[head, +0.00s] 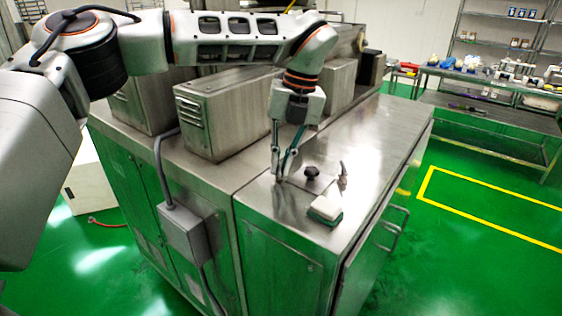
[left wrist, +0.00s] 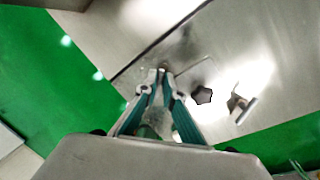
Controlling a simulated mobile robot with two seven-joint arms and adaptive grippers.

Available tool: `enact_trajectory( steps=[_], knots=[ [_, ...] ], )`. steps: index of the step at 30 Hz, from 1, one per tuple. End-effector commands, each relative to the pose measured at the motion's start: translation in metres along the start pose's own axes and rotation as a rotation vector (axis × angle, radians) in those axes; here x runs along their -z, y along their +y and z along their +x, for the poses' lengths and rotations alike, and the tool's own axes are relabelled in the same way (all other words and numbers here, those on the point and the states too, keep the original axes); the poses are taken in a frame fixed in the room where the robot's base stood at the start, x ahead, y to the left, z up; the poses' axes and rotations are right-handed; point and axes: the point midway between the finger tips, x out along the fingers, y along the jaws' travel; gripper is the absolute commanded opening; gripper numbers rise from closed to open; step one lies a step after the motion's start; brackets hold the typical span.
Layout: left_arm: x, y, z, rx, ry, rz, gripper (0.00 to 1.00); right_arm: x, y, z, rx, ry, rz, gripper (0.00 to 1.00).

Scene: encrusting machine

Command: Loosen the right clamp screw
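My left gripper (head: 281,172) points down at the near left part of the steel machine top. Its fingertips are close together with a narrow gap, and they also show in the left wrist view (left wrist: 161,78). A thin metal rod (left wrist: 192,65) lies just beyond the tips; whether they grip a screw there is unclear. A black star knob (head: 312,173) stands to the right of the gripper, and it shows in the left wrist view (left wrist: 203,95). Right of it is an upright metal clamp screw with a handle (head: 342,178), also in the left wrist view (left wrist: 240,107), apart from the gripper.
A white and green block (head: 325,211) lies near the front edge of the machine top. Steel housings (head: 222,110) stand behind and left of the gripper. The top is bare toward the back right. A cluttered bench (head: 500,85) stands at the far right.

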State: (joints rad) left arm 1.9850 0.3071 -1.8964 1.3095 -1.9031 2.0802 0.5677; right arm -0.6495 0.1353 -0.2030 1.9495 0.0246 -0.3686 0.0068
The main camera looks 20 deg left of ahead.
Motion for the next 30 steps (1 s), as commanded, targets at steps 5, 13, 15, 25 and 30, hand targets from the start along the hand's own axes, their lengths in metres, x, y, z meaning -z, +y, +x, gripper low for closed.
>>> enact_trajectory(
  steps=[5, 13, 15, 25, 30],
  knots=[
    [-0.001, 0.0, -0.001, 0.002, -0.002, 0.0, 0.24, 0.0, 0.0, 0.0, 0.0, 0.001, 0.0, 0.4],
    [0.0, 0.0, -0.003, 0.001, -0.001, 0.0, 0.24, 0.001, -0.001, -0.001, 0.001, 0.001, 0.0, 0.4],
    [-0.001, 0.0, -0.009, 0.001, -0.002, 0.0, 0.24, 0.001, -0.001, 0.0, 0.001, 0.001, 0.0, 0.4],
    [-0.001, 0.0, -0.07, 0.001, -0.006, -0.002, 0.24, 0.0, 0.0, 0.0, 0.0, 0.0, 0.0, 0.4],
    [0.0, 0.0, -0.1, 0.002, -0.005, -0.002, 0.24, 0.0, 0.0, 0.0, 0.0, 0.0, 0.0, 0.4]
  ],
)
